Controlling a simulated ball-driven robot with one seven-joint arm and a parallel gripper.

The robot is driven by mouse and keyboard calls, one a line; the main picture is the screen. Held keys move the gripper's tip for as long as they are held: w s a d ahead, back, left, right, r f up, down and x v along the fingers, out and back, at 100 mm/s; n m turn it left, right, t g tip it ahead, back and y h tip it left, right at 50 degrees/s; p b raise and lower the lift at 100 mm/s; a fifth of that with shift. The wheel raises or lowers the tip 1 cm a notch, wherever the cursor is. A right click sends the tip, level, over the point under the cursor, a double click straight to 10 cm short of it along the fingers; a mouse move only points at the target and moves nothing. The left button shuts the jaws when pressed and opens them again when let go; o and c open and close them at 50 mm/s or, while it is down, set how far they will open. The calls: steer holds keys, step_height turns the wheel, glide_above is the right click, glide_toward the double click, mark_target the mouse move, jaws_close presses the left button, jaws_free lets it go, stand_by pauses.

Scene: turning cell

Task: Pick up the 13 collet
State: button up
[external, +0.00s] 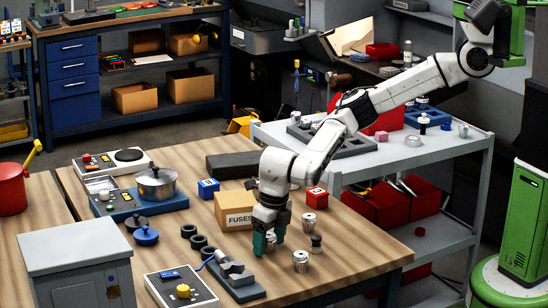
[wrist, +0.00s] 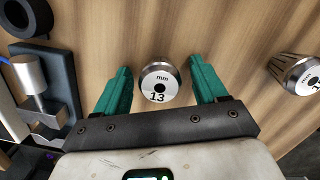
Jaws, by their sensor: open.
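The fingers are open, one on each side, with a visible gap to the collet. In the external view my gripper (external: 268,242) is low over the bench, and its fingers and wrist largely hide the spot where the collet stands.
Another silver collet (wrist: 296,73) stands to the right, its number partly cut off. A grey metal fixture (wrist: 42,90) and a black ring (wrist: 25,16) are at left. In the external view, a FUSES box (external: 236,212) and a dark knobbed piece (external: 316,243) are close by.

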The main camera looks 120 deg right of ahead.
steer(key=c, duration=1.2)
steer(key=shift+r, duration=0.15)
